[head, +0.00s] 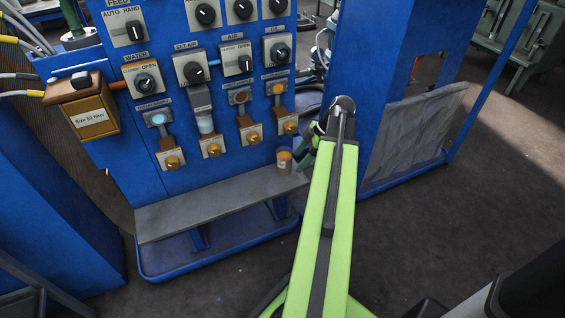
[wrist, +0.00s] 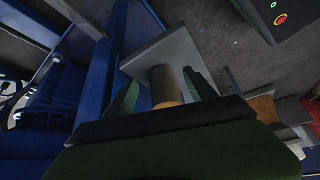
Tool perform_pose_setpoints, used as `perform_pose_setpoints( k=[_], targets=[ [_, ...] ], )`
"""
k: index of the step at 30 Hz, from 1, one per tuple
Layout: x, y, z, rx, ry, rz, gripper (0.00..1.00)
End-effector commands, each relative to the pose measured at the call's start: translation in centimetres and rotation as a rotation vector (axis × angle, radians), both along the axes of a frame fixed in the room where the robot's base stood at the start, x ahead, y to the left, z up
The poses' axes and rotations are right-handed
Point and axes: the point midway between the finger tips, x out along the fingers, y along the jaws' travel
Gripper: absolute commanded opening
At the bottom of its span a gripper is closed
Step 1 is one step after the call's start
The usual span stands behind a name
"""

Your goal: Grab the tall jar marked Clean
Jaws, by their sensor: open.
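A small brownish jar (head: 284,161) with a pale label stands at the right end of the grey shelf (head: 215,203) in the head view. Its label is too small to read. In the wrist view the jar (wrist: 164,86) lies between the two green fingers of my gripper (wrist: 161,77), with its tan end towards me. The fingers are open, one on each side, and I cannot tell whether either touches it. In the head view my gripper (head: 304,156) is just right of the jar, partly hidden by my arm.
A blue panel with several knobs and brass valves rises behind the shelf. A box marked Size 52 filter (head: 88,113) hangs at the left. A blue cabinet (head: 362,75) stands close right of my gripper.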

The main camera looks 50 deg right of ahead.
Motion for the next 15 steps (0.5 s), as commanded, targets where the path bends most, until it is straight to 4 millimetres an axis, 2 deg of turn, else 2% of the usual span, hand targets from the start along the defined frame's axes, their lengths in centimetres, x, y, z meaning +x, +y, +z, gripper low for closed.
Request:
perform_pose_setpoints(
  k=[8, 15],
  targets=[
    [0.8, 0.9, 0.0, 0.0, 0.0, 0.002, 0.65],
    [3.9, 4.0, 0.0, 0.0, -0.001, 0.005, 0.65]
  ],
)
